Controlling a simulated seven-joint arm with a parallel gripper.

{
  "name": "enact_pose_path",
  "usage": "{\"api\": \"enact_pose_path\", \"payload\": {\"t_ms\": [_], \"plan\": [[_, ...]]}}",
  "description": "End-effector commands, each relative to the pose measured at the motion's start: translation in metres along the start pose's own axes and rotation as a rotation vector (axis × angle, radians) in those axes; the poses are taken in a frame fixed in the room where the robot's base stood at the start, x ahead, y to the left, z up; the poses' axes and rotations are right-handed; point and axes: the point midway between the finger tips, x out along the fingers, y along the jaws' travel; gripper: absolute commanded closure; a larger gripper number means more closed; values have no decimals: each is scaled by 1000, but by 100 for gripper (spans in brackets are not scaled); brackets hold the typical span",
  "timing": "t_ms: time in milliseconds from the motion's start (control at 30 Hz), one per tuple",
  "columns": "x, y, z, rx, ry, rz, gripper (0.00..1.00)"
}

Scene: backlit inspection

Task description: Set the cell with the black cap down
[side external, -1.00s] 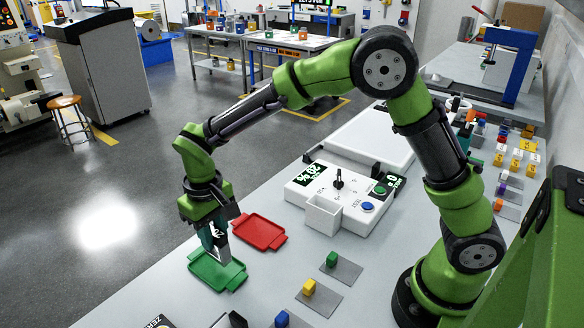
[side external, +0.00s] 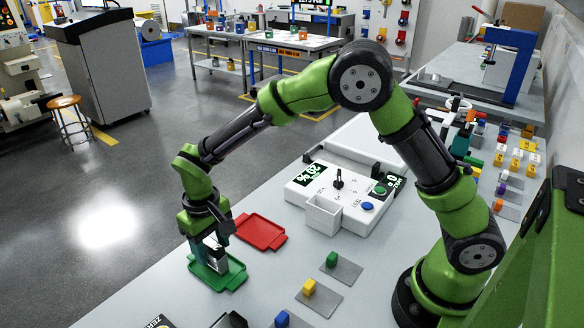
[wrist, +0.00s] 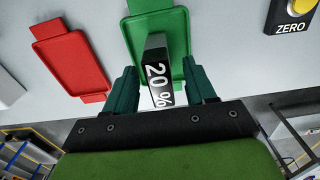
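The cell (wrist: 156,72), a block with a pale end and a dark face marked "20 %", stands at the green tray (wrist: 138,25). My gripper (wrist: 160,82) is around it, with a dark green finger on each side and a visible gap, at least on the right. In the side view, my gripper (side external: 210,243) is low over the green tray (side external: 236,279), and the fingers partly hide the cell. I cannot make out a black cap on it.
A red tray (side external: 260,232) lies beside the green one. A white tester (side external: 335,194) with a bin stands to the right. Green (side external: 332,259) and yellow (side external: 309,287) blocks sit on grey plates nearer the front. The wrist view shows a yellow ZERO button (wrist: 300,7).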

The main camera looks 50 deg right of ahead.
Motion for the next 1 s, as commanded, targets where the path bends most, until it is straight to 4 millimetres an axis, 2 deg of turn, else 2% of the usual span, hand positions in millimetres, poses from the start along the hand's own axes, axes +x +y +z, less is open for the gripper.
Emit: {"api": "enact_pose_path", "payload": {"t_ms": [267,367,467,800,1000], "plan": [[-2,0,0,0,1,0,45],[-9,0,-1,0,4,-1,45],[-24,0,-1,-1,6,-2,45],[-96,0,-1,0,5,-2,45],[-119,0,0,0,2,-1,45]]}}
